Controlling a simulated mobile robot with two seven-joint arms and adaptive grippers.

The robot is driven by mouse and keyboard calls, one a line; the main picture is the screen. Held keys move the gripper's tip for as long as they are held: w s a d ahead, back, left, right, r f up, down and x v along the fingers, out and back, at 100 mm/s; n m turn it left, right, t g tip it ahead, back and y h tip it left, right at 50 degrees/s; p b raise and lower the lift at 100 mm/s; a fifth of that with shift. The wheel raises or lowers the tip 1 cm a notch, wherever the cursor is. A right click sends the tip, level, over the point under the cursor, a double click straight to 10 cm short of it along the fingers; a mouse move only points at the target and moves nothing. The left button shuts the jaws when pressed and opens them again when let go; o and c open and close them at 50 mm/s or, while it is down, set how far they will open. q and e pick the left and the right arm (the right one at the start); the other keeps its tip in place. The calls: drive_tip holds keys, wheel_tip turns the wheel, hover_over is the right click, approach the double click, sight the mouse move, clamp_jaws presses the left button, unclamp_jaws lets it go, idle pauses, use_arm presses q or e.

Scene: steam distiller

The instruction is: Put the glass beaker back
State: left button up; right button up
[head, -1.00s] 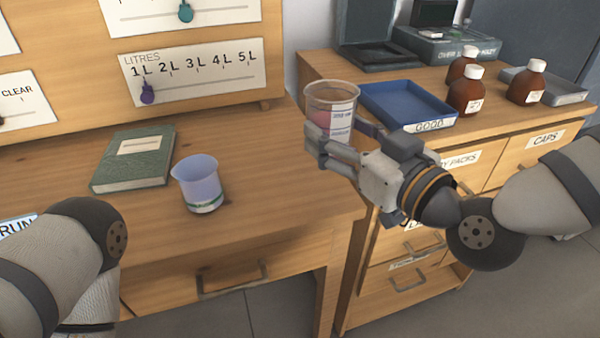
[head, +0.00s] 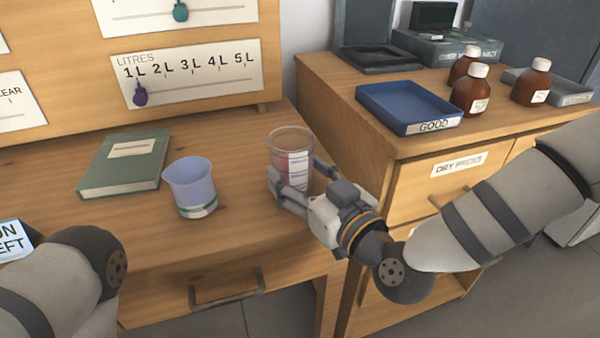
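The clear glass beaker (head: 291,150) has a white label and a reddish tint low inside. It is upright at the right end of the wooden desk (head: 240,215). My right gripper (head: 290,188) has its fingers around the beaker's lower part, one on each side. I cannot tell for sure whether the beaker's base touches the desk, as the fingers hide it. A bluish plastic cup (head: 191,188) with a green band stands on the desk left of the beaker. My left arm shows at the lower left, but its gripper is out of view.
A green book (head: 125,163) lies left of the cup. A blue tray (head: 408,105) labelled GOOD and several brown bottles (head: 471,92) stand on the cabinet at right. A LITRES panel (head: 188,75) rises behind the desk. Desk space between cup and beaker is clear.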

drive_tip(key=shift+o, duration=1.3)
drive_tip(key=shift+r, duration=0.2)
drive_tip(key=f+v, duration=0.1)
drive_tip(key=v, duration=1.1)
drive_tip(key=s+d+f+m+g+h, duration=0.1)
drive_tip(key=s+f+g+h, duration=0.1)
drive_tip(key=s+f+g, duration=0.6)
drive_tip(key=s+d+f+m+g+h, duration=0.1)
drive_tip(key=s+f, duration=0.5)
drive_tip(key=f, duration=0.7)
drive_tip(key=s+d+f+m+g+h, duration=0.1)
drive_tip(key=s+d+f+g+h, duration=0.1)
drive_tip(key=s, duration=0.7)
drive_tip(key=s+d+f+m+g+h, duration=0.2)
drive_tip(key=s+d+g, duration=0.3)
drive_tip(key=s, duration=0.5)
drive_tip(key=s+d+f+m+g+h, duration=0.1)
drive_tip(key=s+d+f+g+h, duration=0.1)
drive_tip(key=s+d, duration=0.4)
drive_tip(key=s+f+g, duration=0.1)
drive_tip(key=s+g, duration=0.1)
drive_tip(key=s, duration=0.2)
drive_tip(key=shift+d+m+p, duration=0.3)
drive_tip(key=shift+d+m, duration=0.1)
